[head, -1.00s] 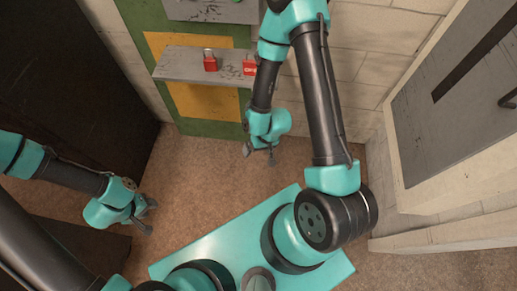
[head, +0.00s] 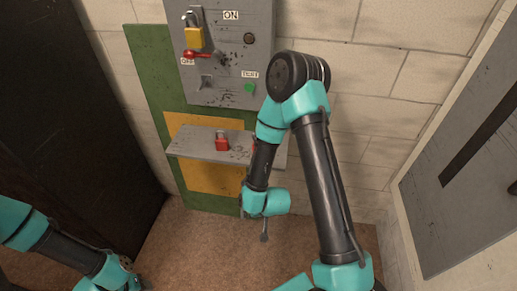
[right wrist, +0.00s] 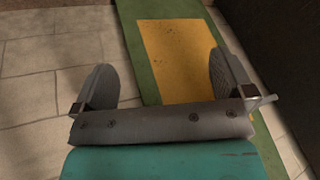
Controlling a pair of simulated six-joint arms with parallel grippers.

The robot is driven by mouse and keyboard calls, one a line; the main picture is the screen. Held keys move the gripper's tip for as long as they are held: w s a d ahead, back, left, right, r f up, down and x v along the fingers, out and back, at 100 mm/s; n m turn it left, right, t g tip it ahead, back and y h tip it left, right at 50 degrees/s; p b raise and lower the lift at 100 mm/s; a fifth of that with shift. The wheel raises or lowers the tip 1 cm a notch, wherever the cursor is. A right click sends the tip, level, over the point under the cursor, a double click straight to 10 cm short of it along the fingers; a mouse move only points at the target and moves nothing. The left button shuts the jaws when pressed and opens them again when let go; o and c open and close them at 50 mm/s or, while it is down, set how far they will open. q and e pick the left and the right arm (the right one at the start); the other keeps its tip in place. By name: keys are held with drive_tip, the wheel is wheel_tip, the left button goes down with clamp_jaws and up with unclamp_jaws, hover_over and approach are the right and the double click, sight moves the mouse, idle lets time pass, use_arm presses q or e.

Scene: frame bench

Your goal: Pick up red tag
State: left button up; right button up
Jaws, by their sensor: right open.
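The red tag (head: 254,145) shows only as a thin red sliver on the grey shelf (head: 190,146). My right arm hides the rest of it. A red padlock (head: 222,145) with a grey shackle stands on the shelf to its left. My right gripper (head: 265,232) hangs below and in front of the shelf, apart from the tag. In the right wrist view my right gripper (right wrist: 162,82) is open, with nothing between its fingers; the tag does not show there. My left gripper (head: 132,284) is at the lower left, mostly cut off by the bottom edge.
Above the shelf a grey switch panel (head: 225,70) carries a yellow padlock (head: 194,38), a red lever (head: 197,55) and a green button (head: 250,88). A green board (head: 150,75) with a yellow patch backs the shelf. A grey cabinet (head: 465,190) stands at the right.

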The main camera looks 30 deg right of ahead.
drive_tip(key=w+d+r+m+t+h, duration=0.1)
drive_tip(key=w+r+m+t+h, duration=0.1)
drive_tip(key=r+h, duration=0.3)
drive_tip(key=w+d+r+m+t+h, duration=0.1)
drive_tip(key=w+r+t+h, duration=0.3)
drive_tip(key=r, duration=0.9)
drive_tip(key=shift+w+r+m+h, duration=0.2)
drive_tip(key=shift+r+m+h, duration=0.1)
drive_tip(key=shift+m+h, duration=0.35)
drive_tip(key=x, duration=1.2)
drive_tip(key=shift+w+a+f, duration=0.1)
drive_tip(key=shift+w, duration=0.05)
drive_tip(key=shift+w+y, duration=0.1)
drive_tip(key=shift+y, duration=0.15)
drive_tip(key=shift+x, duration=2.55)
